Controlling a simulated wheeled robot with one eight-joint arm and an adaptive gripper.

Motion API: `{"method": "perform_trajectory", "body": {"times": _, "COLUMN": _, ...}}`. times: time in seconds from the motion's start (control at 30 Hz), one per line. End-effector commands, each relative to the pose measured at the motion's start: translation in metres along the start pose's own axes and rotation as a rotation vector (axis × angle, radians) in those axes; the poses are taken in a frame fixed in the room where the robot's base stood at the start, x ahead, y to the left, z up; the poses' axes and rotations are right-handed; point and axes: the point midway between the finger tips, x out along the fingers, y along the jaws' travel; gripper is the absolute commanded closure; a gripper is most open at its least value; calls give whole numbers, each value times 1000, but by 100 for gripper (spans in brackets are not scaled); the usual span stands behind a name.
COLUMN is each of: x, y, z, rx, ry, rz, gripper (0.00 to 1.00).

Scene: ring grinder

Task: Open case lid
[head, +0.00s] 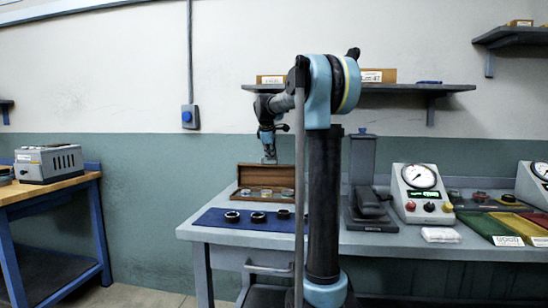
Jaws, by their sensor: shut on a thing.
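A brown wooden case (240,197) stands on the grey workbench in the head view. Its lid (250,174) stands raised at the back, and several ring-like pieces show inside the case. My gripper (269,160) points down at the lid's top edge, around its middle, and is shut on the lid. The fingertips are small in this view, so the exact grip is hard to see. My arm's column hides the bench just right of the case.
A blue mat (222,222) with several dark rings (257,217) lies in front of the case. A gauge box (421,194) and a dark device (369,205) stand to the right. A shelf (440,88) hangs above. Another bench (50,190) stands at left.

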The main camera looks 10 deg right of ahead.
Motion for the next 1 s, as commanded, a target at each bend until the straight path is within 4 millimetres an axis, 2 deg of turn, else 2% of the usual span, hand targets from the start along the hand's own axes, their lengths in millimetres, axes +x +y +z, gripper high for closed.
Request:
{"method": "perform_trajectory", "body": {"times": 0.2, "x": -6, "y": -14, "z": 1, "rx": -1, "ry": 0, "rz": 74, "gripper": 100}}
{"method": "perform_trajectory", "body": {"times": 0.63, "x": -9, "y": -16, "z": 1, "rx": 1, "ry": 1, "rz": 97, "gripper": 100}}
{"method": "perform_trajectory", "body": {"times": 0.67, "x": -9, "y": -16, "z": 1, "rx": 1, "ry": 1, "rz": 97, "gripper": 86}}
{"method": "perform_trajectory", "body": {"times": 0.73, "x": -9, "y": -16, "z": 1, "rx": 1, "ry": 1, "rz": 97, "gripper": 70}}
{"method": "perform_trajectory", "body": {"times": 1.0, "x": -9, "y": -15, "z": 1, "rx": 0, "ry": 2, "rz": 98, "gripper": 70}}
